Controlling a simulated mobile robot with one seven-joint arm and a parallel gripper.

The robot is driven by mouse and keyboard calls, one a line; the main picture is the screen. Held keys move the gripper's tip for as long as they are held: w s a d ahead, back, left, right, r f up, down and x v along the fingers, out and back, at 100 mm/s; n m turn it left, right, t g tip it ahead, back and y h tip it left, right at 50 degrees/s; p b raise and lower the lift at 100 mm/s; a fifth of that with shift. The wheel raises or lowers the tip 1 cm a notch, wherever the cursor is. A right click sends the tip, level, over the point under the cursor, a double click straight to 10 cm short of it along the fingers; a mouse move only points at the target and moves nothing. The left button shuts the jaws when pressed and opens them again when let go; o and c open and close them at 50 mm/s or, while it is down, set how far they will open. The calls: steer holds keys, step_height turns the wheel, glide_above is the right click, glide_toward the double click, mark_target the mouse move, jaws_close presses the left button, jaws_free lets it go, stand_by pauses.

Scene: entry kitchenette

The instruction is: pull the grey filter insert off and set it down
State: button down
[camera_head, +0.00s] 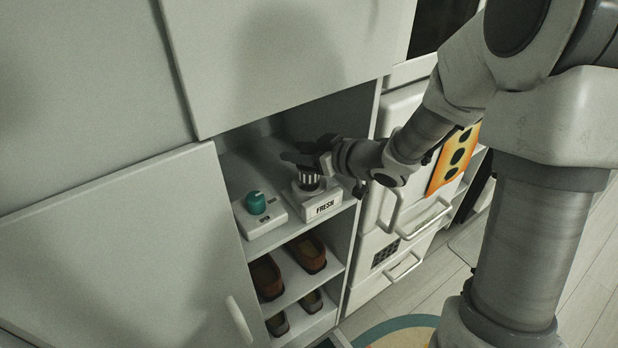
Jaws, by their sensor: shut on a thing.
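The grey filter insert (309,182) is a small ribbed dark-and-light cylinder. It is upright at a white box labelled FRESH (322,206) on the upper open shelf; whether it is seated or slightly lifted cannot be told. My gripper (308,160) reaches in from the right and is shut on the top of the insert. The fingers and wrist hide the insert's upper part and the far side of the box.
A white box with a teal knob (256,203) stands just left of the FRESH box. Brown shoes (308,253) are on the shelves below. Cabinet panels close in above and left. An orange cloth (454,160) hangs at right.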

steer(key=shift+r+p, duration=0.3)
steer(key=shift+r, duration=0.1)
step_height(320, 180, up, 4)
steer(key=p, duration=0.4)
stand_by(0.4)
steer(key=shift+f, duration=0.1)
